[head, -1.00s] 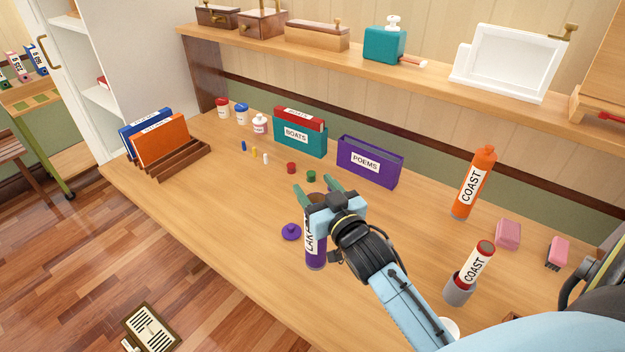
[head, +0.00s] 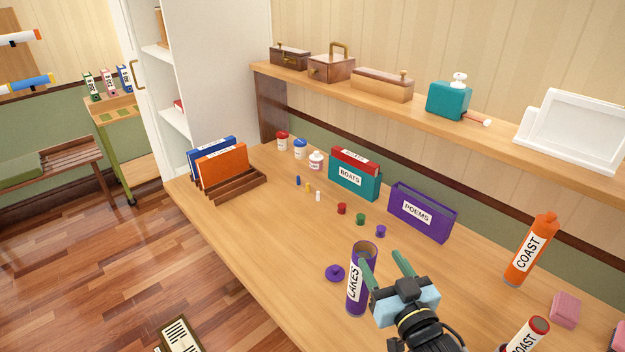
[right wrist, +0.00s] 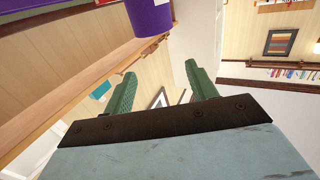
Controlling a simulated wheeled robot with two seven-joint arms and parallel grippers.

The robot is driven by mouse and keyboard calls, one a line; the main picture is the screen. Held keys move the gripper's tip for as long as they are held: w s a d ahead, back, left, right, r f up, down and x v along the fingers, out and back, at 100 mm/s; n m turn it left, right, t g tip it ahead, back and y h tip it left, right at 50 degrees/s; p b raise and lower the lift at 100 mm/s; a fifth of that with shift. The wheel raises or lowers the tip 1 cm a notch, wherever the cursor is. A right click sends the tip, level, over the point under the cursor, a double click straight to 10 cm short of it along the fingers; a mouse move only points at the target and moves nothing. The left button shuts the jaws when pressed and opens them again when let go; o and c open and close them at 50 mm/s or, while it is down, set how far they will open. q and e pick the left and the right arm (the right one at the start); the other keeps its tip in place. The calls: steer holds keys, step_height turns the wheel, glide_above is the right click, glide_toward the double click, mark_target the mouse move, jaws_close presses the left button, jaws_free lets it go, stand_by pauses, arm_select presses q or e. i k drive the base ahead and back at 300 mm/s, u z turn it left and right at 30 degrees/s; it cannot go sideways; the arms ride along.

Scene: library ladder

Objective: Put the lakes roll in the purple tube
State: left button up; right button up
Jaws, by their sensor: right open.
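The purple tube (head: 356,288), labelled LAKES, stands upright on the desk in the head view. Its top is open and shows a brownish inside; I cannot tell whether a roll is in it. No separate lakes roll can be made out. A purple lid (head: 335,273) with a knob lies on the desk left of the tube. My right gripper (head: 383,262) is open and empty, just right of the tube, one green finger overlapping its edge in the picture. The right wrist view shows both fingers (right wrist: 160,85) apart with nothing between them. My left gripper is not in view.
An orange COAST tube (head: 528,255) stands at the right, and another COAST piece (head: 528,335) is nearer. The purple POEMS box (head: 422,212) and teal BOATS box (head: 355,178) stand behind. Small coloured pieces lie between. A shelf (head: 440,120) overhangs the back. The front left desk is clear.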

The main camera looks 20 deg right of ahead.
mark_target(355, 307)
steer(key=k, duration=1.5)
